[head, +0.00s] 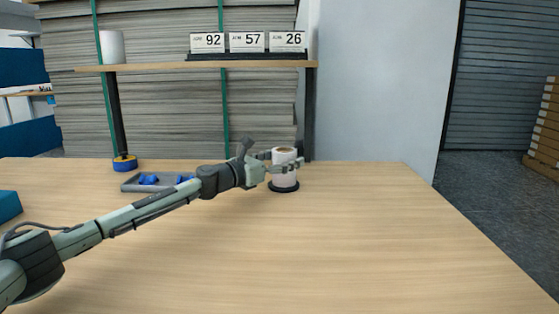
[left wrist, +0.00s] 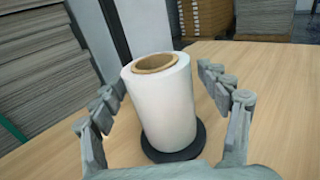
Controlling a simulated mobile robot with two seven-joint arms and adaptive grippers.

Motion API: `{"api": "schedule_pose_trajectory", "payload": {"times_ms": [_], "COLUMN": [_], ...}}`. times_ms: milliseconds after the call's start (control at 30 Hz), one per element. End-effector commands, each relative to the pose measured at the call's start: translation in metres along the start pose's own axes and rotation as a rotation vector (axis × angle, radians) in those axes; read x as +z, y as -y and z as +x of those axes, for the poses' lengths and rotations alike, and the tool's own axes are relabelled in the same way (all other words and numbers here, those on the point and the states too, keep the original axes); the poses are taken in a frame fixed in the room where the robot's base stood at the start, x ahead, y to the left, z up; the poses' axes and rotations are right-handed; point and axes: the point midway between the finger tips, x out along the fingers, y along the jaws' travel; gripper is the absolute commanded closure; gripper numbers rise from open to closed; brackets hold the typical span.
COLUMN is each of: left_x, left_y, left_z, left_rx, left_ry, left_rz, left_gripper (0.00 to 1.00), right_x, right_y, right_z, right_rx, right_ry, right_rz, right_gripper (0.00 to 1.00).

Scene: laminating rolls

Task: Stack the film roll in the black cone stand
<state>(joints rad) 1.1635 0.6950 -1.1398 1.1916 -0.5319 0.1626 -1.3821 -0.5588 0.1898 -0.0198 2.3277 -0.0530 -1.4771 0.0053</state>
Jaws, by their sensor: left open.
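The white film roll (head: 284,179) has a brown core and stands upright on the black cone stand (head: 284,188). Only the stand's round base shows around the roll's foot; any cone is hidden inside the roll. My left gripper (head: 281,163) is open, with its fingers on either side of the roll. In the left wrist view the roll (left wrist: 162,108) stands between the spread fingers (left wrist: 158,82), with small gaps, and the black base (left wrist: 180,150) shows below it. My right gripper is not in view.
A grey tray (head: 131,184) with blue pieces lies left of the roll, partly behind my arm. A blue and yellow item (head: 124,163) stands behind it. A shelf (head: 150,68) carries another white roll (head: 111,47) and number cards (head: 248,42). The table's right side is clear.

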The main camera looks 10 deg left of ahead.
Motion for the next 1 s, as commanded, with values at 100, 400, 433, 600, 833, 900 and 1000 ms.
{"api": "schedule_pose_trajectory", "payload": {"times_ms": [100,400,433,600,833,900,1000], "left_x": [0.009,0.007,0.007,0.006,0.008,0.008,0.009], "left_y": [0.000,-0.002,-0.001,-0.001,0.000,0.000,0.000], "left_z": [0.000,-0.060,-0.066,-0.098,-0.119,-0.120,-0.120], "left_rx": [0.000,0.003,0.001,0.001,0.000,0.000,0.000], "left_ry": [0.001,-0.002,-0.002,-0.002,0.000,0.000,0.000], "left_rz": [0.001,0.001,0.002,0.001,0.001,0.001,0.001], "left_gripper": [0.24,0.24,0.24,0.24,0.24,0.24,0.24], "right_x": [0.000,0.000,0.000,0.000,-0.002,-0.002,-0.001], "right_y": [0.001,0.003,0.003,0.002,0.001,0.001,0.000], "right_z": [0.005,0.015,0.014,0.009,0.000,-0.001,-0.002], "right_rx": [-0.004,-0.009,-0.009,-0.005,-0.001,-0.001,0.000], "right_ry": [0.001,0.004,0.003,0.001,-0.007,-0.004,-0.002], "right_rz": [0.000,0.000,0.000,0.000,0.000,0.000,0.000], "right_gripper": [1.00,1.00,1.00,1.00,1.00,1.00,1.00]}}
